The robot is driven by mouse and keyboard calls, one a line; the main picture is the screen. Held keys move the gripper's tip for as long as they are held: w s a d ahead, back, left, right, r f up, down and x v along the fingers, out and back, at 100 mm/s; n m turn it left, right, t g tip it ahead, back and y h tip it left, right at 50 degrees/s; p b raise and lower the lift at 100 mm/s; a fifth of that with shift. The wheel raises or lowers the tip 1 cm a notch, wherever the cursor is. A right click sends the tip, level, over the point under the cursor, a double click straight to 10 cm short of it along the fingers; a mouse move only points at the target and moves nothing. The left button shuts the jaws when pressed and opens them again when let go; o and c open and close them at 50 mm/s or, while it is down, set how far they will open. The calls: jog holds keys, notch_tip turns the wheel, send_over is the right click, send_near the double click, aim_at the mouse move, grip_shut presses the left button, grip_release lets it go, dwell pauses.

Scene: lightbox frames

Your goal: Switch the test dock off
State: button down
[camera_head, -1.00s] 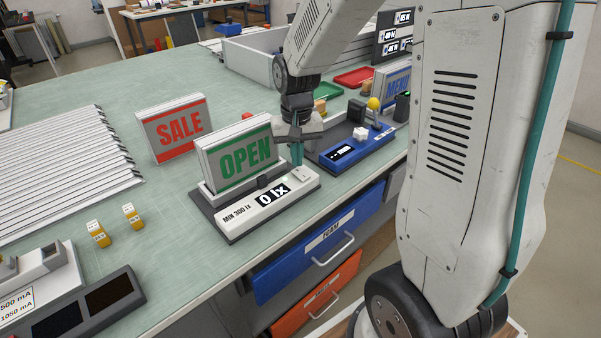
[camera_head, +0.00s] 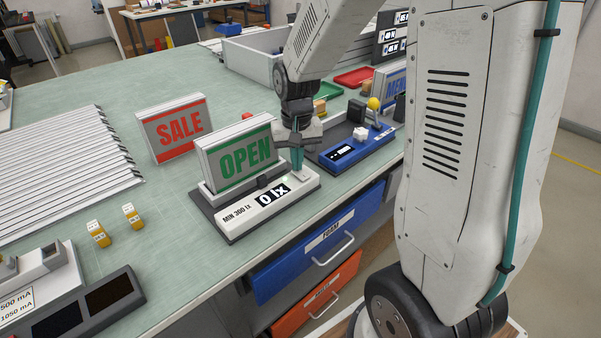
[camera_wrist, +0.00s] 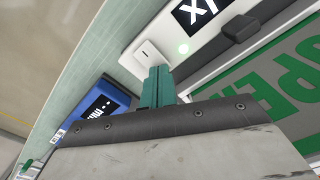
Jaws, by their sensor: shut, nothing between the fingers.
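The test dock (camera_head: 240,219) is a white and dark base near the bench's front edge, with an OPEN sign (camera_head: 243,160) standing in it. Its display (camera_head: 272,195) reads "0 lx". Beside the light is a pale rocker switch (camera_wrist: 147,54). My gripper (camera_head: 297,172) is shut and empty, pointing down at the dock's right end. In the wrist view its teal fingers (camera_wrist: 158,80) are at the switch's edge. I cannot tell whether they touch it.
A blue dock (camera_head: 350,150) with a white block and a yellow knob stands just right of the gripper. A SALE sign (camera_head: 178,130) stands behind left. Two yellow-white parts (camera_head: 132,215) lie at left. The bench between them and the dock is clear.

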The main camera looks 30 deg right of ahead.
jog(key=shift+f, duration=0.25)
jog(key=shift+r, duration=3.55)
jog(key=shift+s, duration=0.1)
jog(key=s+a+r+n, duration=0.2)
jog(key=s+a+r, duration=0.1)
jog(key=s, duration=0.8)
jog(key=s+a+r+n+t, duration=0.1)
jog(key=s+r, duration=0.4)
jog(key=s, duration=0.7)
jog(key=a+n, duration=0.1)
jog(key=a, duration=0.1)
jog(key=shift+s+a+r, duration=0.2)
jog(key=shift+s+a, duration=0.1)
